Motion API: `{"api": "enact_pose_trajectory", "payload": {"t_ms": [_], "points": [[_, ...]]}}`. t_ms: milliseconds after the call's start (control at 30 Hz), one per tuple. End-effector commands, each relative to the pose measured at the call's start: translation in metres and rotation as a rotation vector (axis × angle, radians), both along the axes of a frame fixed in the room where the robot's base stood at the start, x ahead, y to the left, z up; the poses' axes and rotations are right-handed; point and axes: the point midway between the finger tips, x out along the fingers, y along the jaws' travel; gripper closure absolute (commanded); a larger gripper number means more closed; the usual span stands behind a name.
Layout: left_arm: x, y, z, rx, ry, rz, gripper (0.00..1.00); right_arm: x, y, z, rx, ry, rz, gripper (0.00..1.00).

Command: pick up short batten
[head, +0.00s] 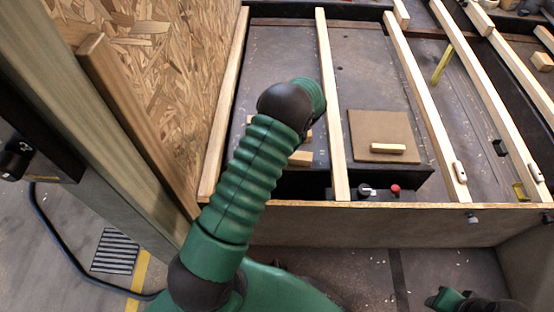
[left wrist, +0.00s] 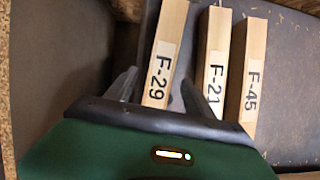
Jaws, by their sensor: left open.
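In the left wrist view, three short battens lie side by side with printed labels: F-29 (left wrist: 164,60), F-21 (left wrist: 215,60) and F-45 (left wrist: 252,75). My left gripper (left wrist: 158,78) is open, its two dark fingers on either side of the F-29 batten. The right finger lies in the gap between F-29 and F-21. I cannot tell whether either finger touches wood. In the head view my forearm hides this gripper and most of these battens; a pale batten end (head: 300,158) shows beside the arm.
Another short wooden piece (head: 388,148) lies on a brown square board (head: 365,128). Long wooden rails (head: 333,110) cross the dark bed. A box with a red button (head: 395,189) sits behind the front edge board (head: 400,222). A chipboard wall (head: 165,70) stands at left.

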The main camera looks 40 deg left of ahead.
Motion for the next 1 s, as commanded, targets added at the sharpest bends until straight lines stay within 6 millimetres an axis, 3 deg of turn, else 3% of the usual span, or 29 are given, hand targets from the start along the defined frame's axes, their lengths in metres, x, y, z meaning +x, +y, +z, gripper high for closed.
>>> {"api": "enact_pose_trajectory", "payload": {"t_ms": [33, 100, 367, 833, 1000], "points": [[-0.002, 0.002, -0.021, -0.001, 0.003, 0.002, 0.38, 0.0, 0.0, -0.02, 0.0, 0.001, 0.0, 0.64], [-0.005, 0.007, -0.03, -0.001, 0.003, 0.003, 0.38, 0.0, 0.0, -0.024, 0.0, 0.001, 0.0, 0.64], [-0.007, 0.009, -0.03, -0.001, 0.001, 0.002, 0.38, 0.0, 0.0, -0.022, 0.0, 0.0, 0.0, 0.64], [-0.007, 0.009, -0.03, -0.001, 0.0, 0.001, 1.0, 0.0, 0.0, -0.022, 0.0, 0.0, 0.0, 0.64], [-0.006, 0.009, -0.029, -0.001, 0.0, 0.001, 1.0, 0.0, 0.0, -0.022, 0.0, 0.001, 0.0, 0.64]]}}
